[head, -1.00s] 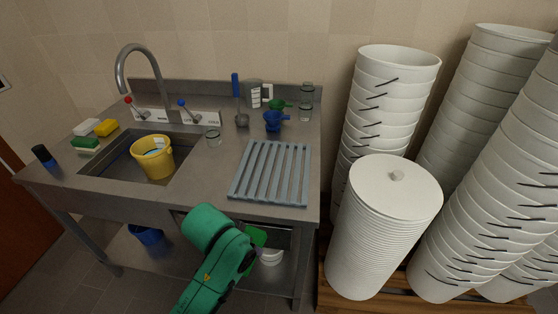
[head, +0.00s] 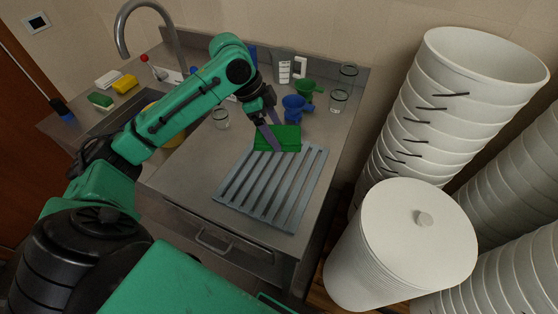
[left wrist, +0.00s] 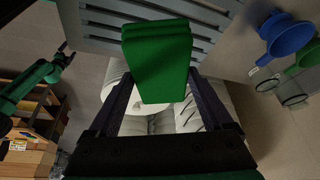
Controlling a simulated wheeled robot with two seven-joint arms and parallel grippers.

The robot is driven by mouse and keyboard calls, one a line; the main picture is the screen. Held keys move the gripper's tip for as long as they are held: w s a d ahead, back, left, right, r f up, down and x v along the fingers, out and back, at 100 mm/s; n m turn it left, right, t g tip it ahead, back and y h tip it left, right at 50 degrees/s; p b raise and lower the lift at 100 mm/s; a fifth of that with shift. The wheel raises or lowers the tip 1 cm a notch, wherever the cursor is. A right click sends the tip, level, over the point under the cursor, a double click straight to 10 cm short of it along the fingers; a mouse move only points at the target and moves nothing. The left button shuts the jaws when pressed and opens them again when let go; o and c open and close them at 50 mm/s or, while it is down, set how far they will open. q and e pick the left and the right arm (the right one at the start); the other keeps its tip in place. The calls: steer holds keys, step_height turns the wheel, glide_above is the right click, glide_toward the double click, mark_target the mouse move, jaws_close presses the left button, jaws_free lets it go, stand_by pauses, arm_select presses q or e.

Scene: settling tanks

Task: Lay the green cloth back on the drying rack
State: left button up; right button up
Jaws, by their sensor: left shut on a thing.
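My left gripper (head: 270,138) is shut on the folded green cloth (head: 287,138). The cloth also shows between the two dark fingers in the left wrist view (left wrist: 158,62). The grey slatted drying rack (head: 268,188) lies on the steel worktop. In the head view the cloth covers part of the rack's far edge; whether it touches the rack or hangs above it, I cannot tell. Some slats (left wrist: 100,18) show behind the cloth in the left wrist view. A green arm with a small dark end (left wrist: 63,48) shows there at left, probably my right one; its jaws are too small to read.
Blue (head: 297,107) and green (head: 308,88) funnels and glass jars (head: 338,100) stand just beyond the rack. A small glass (head: 221,118) is left of it. A lidded white stack (head: 400,245) and stacked white buckets (head: 450,110) rise to the right.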

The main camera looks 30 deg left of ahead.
arm_select(q)
step_height(320, 180, down, 14)
steer(key=shift+w+a+r+p, duration=0.1)
steer(key=shift+w+p, duration=0.05)
steer(key=shift+p, duration=0.95)
steer(key=shift+f, duration=0.2)
steer(key=shift+a, duration=0.1)
steer(key=o, duration=1.1)
arm_select(e)
steer(key=shift+w+a+r, duration=0.2)
steer(key=shift+a+r, duration=0.1)
steer(key=shift+r, duration=0.35)
steer(key=shift+w+a+r, duration=0.2)
steer(key=shift+a+r, duration=0.05)
steer(key=shift+r, duration=0.35)
